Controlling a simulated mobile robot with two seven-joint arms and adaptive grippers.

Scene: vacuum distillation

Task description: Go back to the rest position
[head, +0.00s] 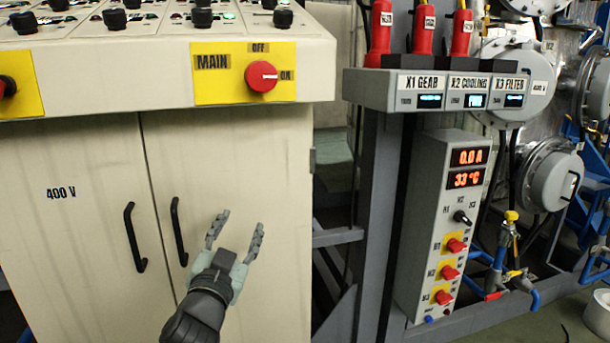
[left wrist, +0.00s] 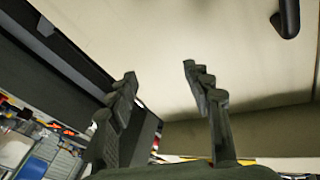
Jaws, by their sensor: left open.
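My left gripper (head: 236,238) is open and empty in front of the right door of the beige control cabinet (head: 80,260). Its two fingers point up, just right of the black door handles. In the left wrist view the same gripper (left wrist: 160,85) shows its two fingers apart with nothing between them, and a black handle (left wrist: 287,18) at the top right. The red MAIN knob (head: 262,76) on its yellow plate is above the gripper, apart from it. My right gripper is in neither view.
Right of the cabinet stands a grey frame (head: 375,215) with a box (head: 440,230) showing 0.0 A and 33 °C. Red plugs (head: 420,25) stand above the X1, X2 and X3 panel (head: 455,90). Pipes and valves fill the right side. A white roll (head: 598,315) lies at the lower right.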

